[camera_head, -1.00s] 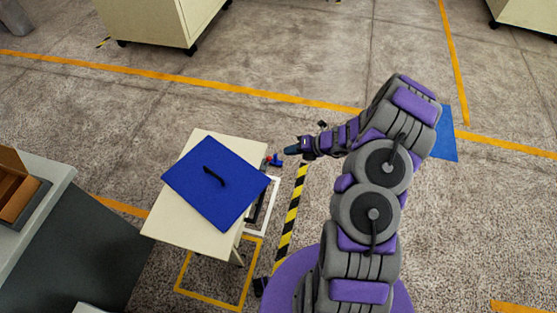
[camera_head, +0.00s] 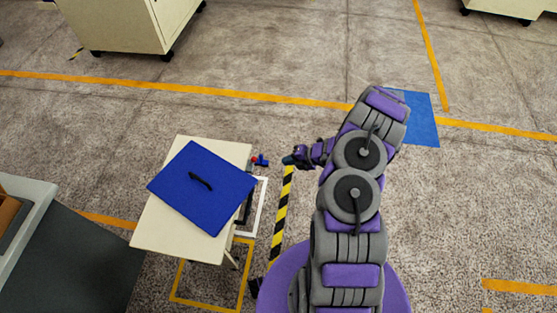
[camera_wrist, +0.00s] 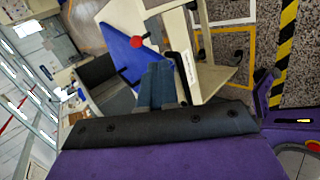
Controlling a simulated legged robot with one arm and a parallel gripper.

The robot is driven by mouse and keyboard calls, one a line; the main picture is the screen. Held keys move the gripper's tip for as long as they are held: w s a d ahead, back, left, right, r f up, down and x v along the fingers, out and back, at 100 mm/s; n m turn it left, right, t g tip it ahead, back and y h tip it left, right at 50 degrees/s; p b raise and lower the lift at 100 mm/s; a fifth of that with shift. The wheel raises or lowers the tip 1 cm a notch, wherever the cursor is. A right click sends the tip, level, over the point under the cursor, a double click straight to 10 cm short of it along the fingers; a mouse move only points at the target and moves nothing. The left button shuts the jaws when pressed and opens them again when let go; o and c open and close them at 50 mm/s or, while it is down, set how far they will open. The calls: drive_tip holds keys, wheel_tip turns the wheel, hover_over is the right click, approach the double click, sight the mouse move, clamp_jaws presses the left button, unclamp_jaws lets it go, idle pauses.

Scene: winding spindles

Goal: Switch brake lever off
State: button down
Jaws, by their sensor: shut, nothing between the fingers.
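A small red knob on a blue part, probably the brake lever (camera_head: 260,160), sticks out at the right edge of the cream table. In the wrist view the red knob (camera_wrist: 136,41) appears in front of the blue board, just beyond and left of my fingertips. My gripper (camera_head: 288,160) is to the right of the knob in the head view, with a small gap between. In the wrist view my gripper (camera_wrist: 158,66) has its two blue-grey fingers together, with nothing visible between them. The lever's full shape is too small to make out.
A blue board (camera_head: 208,205) with a black handle (camera_head: 200,181) lies on the cream table (camera_head: 165,232).

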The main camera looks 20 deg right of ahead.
sight(252, 162)
drive_tip(key=w+a+f+b, duration=0.3)
drive_tip(key=w+a+f, duration=0.2)
drive_tip(key=a, duration=0.3)
drive_tip(key=shift+w+a+f, duration=0.15)
drive_tip(key=shift+w, duration=0.7)
